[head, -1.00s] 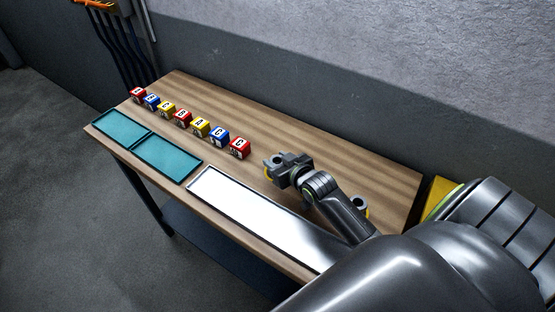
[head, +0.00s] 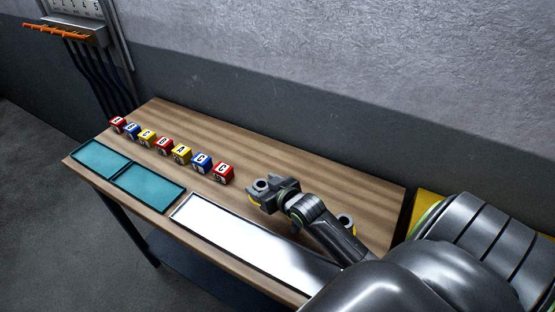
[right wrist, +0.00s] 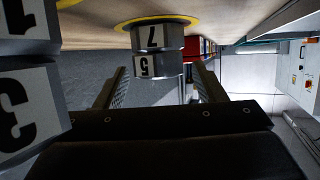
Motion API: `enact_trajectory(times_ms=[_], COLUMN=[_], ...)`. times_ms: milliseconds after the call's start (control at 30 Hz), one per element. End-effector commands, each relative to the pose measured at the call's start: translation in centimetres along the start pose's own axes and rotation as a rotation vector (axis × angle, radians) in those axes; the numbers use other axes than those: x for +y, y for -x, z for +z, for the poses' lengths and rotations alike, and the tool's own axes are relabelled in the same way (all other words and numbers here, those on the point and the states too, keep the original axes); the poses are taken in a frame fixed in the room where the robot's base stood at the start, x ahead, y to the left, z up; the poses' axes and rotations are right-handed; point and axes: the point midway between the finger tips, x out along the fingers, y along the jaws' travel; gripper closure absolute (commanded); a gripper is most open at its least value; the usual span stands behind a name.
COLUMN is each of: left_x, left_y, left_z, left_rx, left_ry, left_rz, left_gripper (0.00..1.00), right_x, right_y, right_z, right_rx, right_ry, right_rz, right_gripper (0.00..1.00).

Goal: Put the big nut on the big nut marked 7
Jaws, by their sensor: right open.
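In the right wrist view, which is upside down, a dark big nut marked 7 (right wrist: 152,36) sits on a yellow ring on the table. A dark nut marked 5 (right wrist: 158,66) is stacked on it, roughly in line. My right gripper (right wrist: 160,88) is open, with one finger on each side of the nut marked 5; contact cannot be told. In the head view my right gripper (head: 266,192) is at this stack, and the top of a nut (head: 261,185) shows between its fingers. The nut marked 7 is mostly hidden there. My left gripper is not in view.
Another nut (head: 347,220) stands by a yellow ring, partly behind my right arm. Nuts with labels 1 and 3 (right wrist: 28,130) are close at the wrist view's left. Several lettered blocks (head: 163,144), teal trays (head: 146,187) and a bright tray (head: 215,222) lie left.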

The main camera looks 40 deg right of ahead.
Motion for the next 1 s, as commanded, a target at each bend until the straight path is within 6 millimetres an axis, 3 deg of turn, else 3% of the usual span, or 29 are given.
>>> enact_trajectory(times_ms=[533, 700, 1000], left_x=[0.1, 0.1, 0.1], left_y=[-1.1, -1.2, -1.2], left_z=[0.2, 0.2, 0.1], left_rx=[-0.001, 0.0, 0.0], left_ry=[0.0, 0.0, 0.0], left_rz=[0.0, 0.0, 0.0], left_gripper=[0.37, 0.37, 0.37], right_x=[0.1, 0.0, 0.0], right_y=[9.1, 10.4, 10.8], right_z=[0.1, 0.0, 0.0], right_rx=[-0.002, -0.001, 0.0], right_ry=[0.003, 0.003, 0.002], right_rz=[0.0, 0.0, 0.0], right_gripper=[0.37, 0.37, 0.37])
